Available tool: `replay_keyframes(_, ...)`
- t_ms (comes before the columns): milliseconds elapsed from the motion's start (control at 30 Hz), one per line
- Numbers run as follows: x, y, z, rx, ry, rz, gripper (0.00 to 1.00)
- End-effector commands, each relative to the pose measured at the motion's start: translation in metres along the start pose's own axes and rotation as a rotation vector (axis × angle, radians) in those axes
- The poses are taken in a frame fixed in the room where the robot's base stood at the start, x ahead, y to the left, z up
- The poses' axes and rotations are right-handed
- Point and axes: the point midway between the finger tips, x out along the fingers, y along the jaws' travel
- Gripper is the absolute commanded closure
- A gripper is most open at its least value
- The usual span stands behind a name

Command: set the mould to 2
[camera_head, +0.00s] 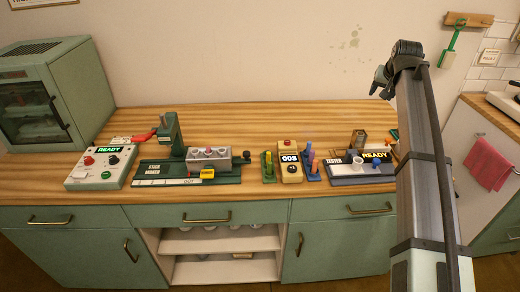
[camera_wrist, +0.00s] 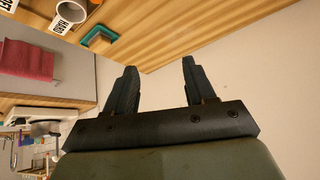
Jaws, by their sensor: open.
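The mould (camera_head: 224,162), a grey block with several round openings on top, sits on the green stick maker base (camera_head: 147,168). It is at the right part of the base, right of the green press (camera_head: 168,131). A yellow tag (camera_head: 208,172) is at its front. A white strip (camera_head: 165,182) with small marks runs along the base's front edge; its numbers are too small to read surely. A dark knob (camera_head: 246,155) stands at the right end. My gripper (camera_wrist: 158,80) is open and empty. It is raised at the upper right of the head view (camera_head: 383,82), far from the mould.
A control box (camera_head: 101,168) showing READY is left of the stick maker. A yellow counter box (camera_head: 289,172), coloured sticks and a tester (camera_head: 350,179) are right. The wrist view shows a white cup (camera_wrist: 70,14) and teal bracket (camera_wrist: 99,33). The back counter is clear.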

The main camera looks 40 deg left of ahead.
Motion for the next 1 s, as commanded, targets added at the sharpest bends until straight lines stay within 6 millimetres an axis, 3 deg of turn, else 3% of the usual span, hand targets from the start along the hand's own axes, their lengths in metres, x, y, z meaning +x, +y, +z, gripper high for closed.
replay_keyframes(33,-0.001,-0.031,0.007,-0.061,-0.028,-0.013,0.46)
replay_keyframes(200,-0.004,-0.117,0.045,-0.282,-0.141,-0.051,0.46)
replay_keyframes(600,-0.034,-0.296,0.162,-0.829,-0.404,-0.163,0.46)
replay_keyframes(800,-0.057,-0.357,0.216,-1.056,-0.510,-0.216,0.46)
replay_keyframes(1000,-0.071,-0.385,0.245,-1.174,-0.564,-0.246,0.46)
